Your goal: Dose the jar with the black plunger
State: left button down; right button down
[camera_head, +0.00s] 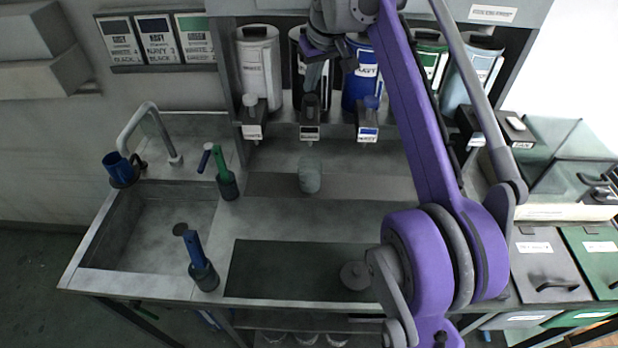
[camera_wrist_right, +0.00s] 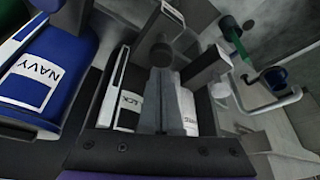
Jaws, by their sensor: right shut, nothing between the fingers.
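The black plunger (camera_head: 310,103) is on the pump block below the black dispenser, in the middle of the head view's dispenser row. My right gripper (camera_head: 313,85) points down at it with its fingers shut and empty; I cannot tell whether the tips touch it. In the right wrist view the shut fingers (camera_wrist_right: 162,85) are beside a partly covered black label, with a dark round knob just beyond the tips. The jar (camera_head: 309,176), grey-green and upright, stands on the ledge below the black pump. Its contents are not clear. My left gripper is not in view.
The white plunger (camera_head: 250,102) is close on the left and the navy plunger (camera_head: 369,104) close on the right. A sink (camera_head: 150,235) with a tap is at left. Blue- and green-handled tools stand in holders. A dark mat (camera_head: 285,270) carries a round lid.

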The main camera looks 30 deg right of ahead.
aim_at(311, 98)
dwell(0.5)
